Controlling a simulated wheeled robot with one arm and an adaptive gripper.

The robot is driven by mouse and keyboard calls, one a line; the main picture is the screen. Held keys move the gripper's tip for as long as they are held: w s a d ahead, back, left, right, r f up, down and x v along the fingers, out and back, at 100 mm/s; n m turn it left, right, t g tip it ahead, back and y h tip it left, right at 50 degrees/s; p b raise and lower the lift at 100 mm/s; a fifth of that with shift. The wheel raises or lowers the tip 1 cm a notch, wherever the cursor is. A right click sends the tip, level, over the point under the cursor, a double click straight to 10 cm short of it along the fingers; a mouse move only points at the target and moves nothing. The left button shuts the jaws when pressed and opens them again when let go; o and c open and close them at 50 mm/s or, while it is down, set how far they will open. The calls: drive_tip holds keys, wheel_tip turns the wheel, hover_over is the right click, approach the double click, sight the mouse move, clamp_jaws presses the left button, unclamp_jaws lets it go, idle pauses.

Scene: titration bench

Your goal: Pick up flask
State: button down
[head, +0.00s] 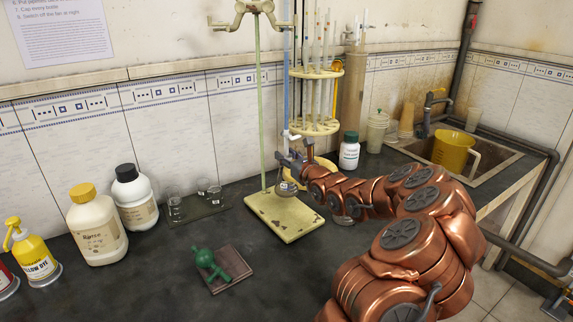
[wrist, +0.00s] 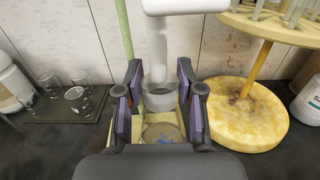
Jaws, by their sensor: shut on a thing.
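The flask (wrist: 162,100) is between the two fingers of my gripper (wrist: 160,103) in the wrist view, with its round rim up. Below the rim, its bottom shows with grey and blue patches. My gripper is shut on it. In the head view my gripper (head: 290,160) is at the burette stand, and the flask (head: 286,188) shows low beneath it, over the pale stand base (head: 290,222). The white burette end (wrist: 157,45) is directly above the flask's mouth. I cannot tell whether the flask touches the base.
A yellow round pipette rack (wrist: 245,125) is close to the right of my gripper. Small glass beakers (wrist: 75,95) stand on a dark mat at the left. The green stand rod (head: 260,100) rises behind. A white bottle (head: 349,152) and sink are further right.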

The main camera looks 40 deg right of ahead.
drive_tip(key=shift+s+a, duration=0.35)
drive_tip(key=shift+s, duration=0.35)
drive_tip(key=s+a+r+b, duration=0.1)
drive_tip(key=s+a+b, duration=0.6)
drive_tip(key=s, duration=0.4)
drive_tip(key=shift+s+a+r, duration=0.15)
drive_tip(key=shift+s, duration=0.25)
drive_tip(key=shift+s+a, duration=0.1)
drive_tip(key=shift+s+r+b, duration=0.1)
drive_tip(key=shift+s+b, duration=0.05)
drive_tip(key=shift+b, duration=0.25)
drive_tip(key=shift+a+r, duration=0.1)
drive_tip(key=shift+r, duration=0.05)
idle(2.1)
